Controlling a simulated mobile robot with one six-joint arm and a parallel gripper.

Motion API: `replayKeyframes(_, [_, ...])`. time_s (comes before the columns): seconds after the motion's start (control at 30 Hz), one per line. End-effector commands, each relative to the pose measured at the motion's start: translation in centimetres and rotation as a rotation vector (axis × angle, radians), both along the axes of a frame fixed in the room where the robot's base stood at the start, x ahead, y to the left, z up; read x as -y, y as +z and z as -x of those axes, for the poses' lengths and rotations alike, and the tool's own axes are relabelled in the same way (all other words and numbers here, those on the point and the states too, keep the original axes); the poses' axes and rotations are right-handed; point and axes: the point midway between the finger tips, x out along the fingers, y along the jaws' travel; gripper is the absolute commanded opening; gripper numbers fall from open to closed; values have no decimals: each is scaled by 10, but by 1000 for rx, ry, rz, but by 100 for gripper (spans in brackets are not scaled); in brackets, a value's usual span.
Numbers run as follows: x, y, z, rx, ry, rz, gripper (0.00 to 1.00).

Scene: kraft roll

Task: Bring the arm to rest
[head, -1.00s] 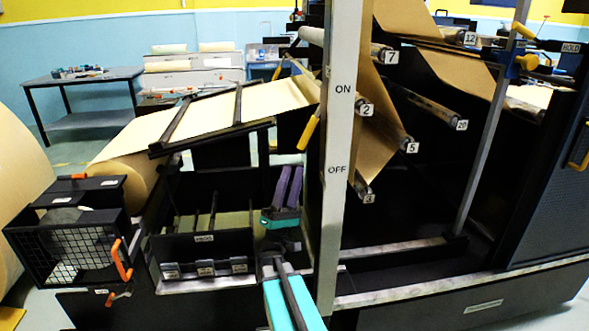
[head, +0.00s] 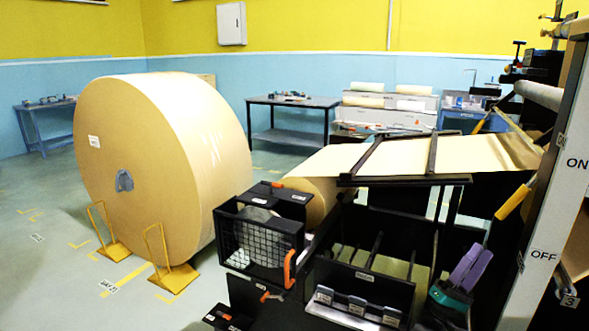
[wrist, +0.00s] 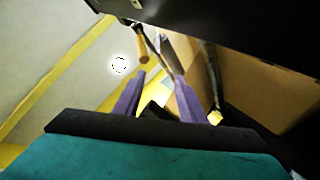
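My gripper (head: 470,265) is at the lower right of the head view, beside the black bin of the machine. Its two purple fingers point up and tilt to the right above a teal body. In the wrist view, the fingers of my gripper (wrist: 157,97) stand apart with a visible gap and nothing held between them. A yellow-handled lever (head: 512,203) hangs above and to the right of the fingers in the head view.
A black bin (head: 365,285) with dividers is left of my gripper. A grey ON/OFF post (head: 548,220) stands close on its right. A brown paper web (head: 345,158) runs above. A mesh box (head: 258,240) and a huge kraft roll (head: 150,170) are further left, near open floor.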

Motion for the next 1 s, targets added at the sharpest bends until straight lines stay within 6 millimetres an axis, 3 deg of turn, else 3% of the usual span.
replayKeyframes(0.3, [27,-94,-9,-27,118,-344,37])
replayKeyframes(0.73, [34,-167,10,-37,8,-664,37])
replayKeyframes(1.0, [22,-225,24,-66,-62,-893,37])
